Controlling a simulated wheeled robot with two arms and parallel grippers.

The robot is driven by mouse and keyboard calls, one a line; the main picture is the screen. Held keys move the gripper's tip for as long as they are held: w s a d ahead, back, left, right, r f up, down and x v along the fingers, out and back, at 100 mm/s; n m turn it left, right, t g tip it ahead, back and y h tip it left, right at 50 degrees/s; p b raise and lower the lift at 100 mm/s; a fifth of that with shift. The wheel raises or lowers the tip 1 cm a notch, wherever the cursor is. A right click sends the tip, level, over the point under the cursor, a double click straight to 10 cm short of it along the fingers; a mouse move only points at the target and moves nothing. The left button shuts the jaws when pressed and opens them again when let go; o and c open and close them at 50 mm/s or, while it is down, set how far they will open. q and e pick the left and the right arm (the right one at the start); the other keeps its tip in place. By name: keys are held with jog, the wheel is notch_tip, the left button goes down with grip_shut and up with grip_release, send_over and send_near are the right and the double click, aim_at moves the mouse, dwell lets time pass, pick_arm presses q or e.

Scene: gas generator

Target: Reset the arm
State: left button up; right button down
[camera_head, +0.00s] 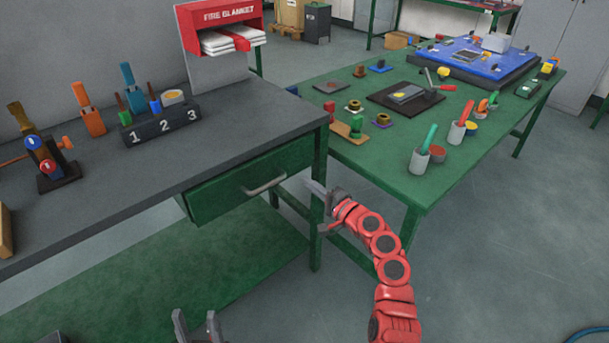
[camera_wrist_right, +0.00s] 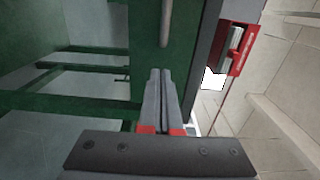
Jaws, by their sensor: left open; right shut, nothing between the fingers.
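My right gripper (camera_head: 318,190) is at the end of the red right arm (camera_head: 385,255), in front of the corner of the grey-topped workbench (camera_head: 130,190). Its fingers are shut with nothing between them, and they show together in the right wrist view (camera_wrist_right: 160,100). It is near the handle (camera_head: 266,184) of the green drawer (camera_head: 235,190), to the right of it and apart from it. In the right wrist view the handle (camera_wrist_right: 167,25) is beyond the fingertips. My left gripper (camera_head: 197,328) is at the bottom edge of the head view, open and empty, with only its fingertips showing.
A red fire blanket box (camera_head: 220,14) stands at the back of the workbench. A numbered black block (camera_head: 160,128) holds tools on the bench. A green table (camera_head: 380,170) with cups and parts stands to the right. The floor (camera_head: 490,270) at the lower right is mostly clear.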

jog(key=v, duration=0.5)
jog(key=shift+s+d, duration=0.25)
jog(key=shift+s, duration=0.05)
